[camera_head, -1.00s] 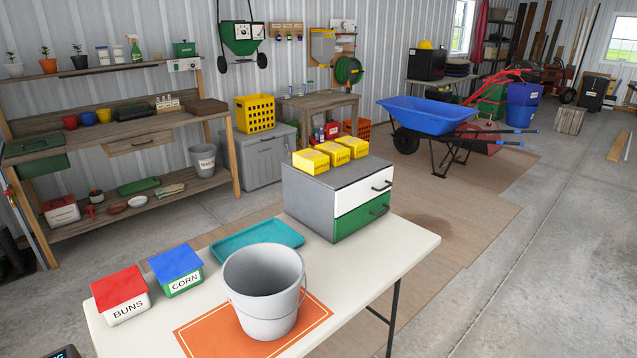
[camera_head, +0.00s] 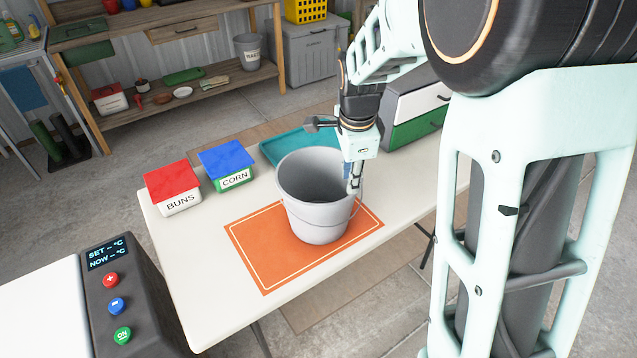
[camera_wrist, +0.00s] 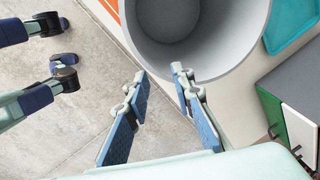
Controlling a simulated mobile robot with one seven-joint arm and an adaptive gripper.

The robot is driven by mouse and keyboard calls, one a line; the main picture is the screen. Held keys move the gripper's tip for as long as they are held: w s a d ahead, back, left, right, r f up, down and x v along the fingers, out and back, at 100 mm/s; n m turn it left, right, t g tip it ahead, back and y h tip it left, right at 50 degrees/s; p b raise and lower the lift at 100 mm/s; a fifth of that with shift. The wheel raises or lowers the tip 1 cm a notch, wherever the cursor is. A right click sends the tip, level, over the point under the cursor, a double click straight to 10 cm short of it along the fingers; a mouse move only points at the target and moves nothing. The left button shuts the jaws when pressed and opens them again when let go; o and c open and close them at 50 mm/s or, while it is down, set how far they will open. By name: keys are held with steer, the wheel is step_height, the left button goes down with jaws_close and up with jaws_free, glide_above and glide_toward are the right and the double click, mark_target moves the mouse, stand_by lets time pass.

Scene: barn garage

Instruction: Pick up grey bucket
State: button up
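The grey bucket (camera_head: 312,215) stands upright and empty on an orange mat (camera_head: 262,268) on the white table. Its open mouth faces up. My gripper (camera_head: 353,186) points down at the bucket's right rim, with a finger showing by the rim. In the wrist view the bucket (camera_wrist: 200,58) fills the top middle. My gripper's two fingers (camera_wrist: 159,73) are spread apart there, with their tips at the near rim. Whether the wall is between the fingers is hard to tell. The fingers are not closed on it.
A BUNS box (camera_head: 173,187), a CORN box (camera_head: 227,165) and a teal tray (camera_head: 285,147) stand beside and behind the bucket. A drawer unit (camera_head: 407,107) is behind my gripper. Another grey bucket (camera_head: 249,52) is on the rear shelf. A control panel (camera_head: 110,290) is front left.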

mark_target(329, 215)
steer(key=shift+g, duration=0.5)
steer(key=shift+s+a+f, duration=0.15)
steer(key=shift+a+f, duration=0.6)
steer(key=shift+f, duration=1.35)
steer(key=shift+s+a+f, duration=0.2)
steer(key=shift+a+f, duration=0.5)
steer(key=shift+f, duration=1.4)
steer(key=shift+s+a+f, duration=0.15)
steer(key=shift+a+f, duration=0.6)
steer(key=shift+f, duration=1.35)
jaws_close()
steer(key=shift+r, duration=0.1)
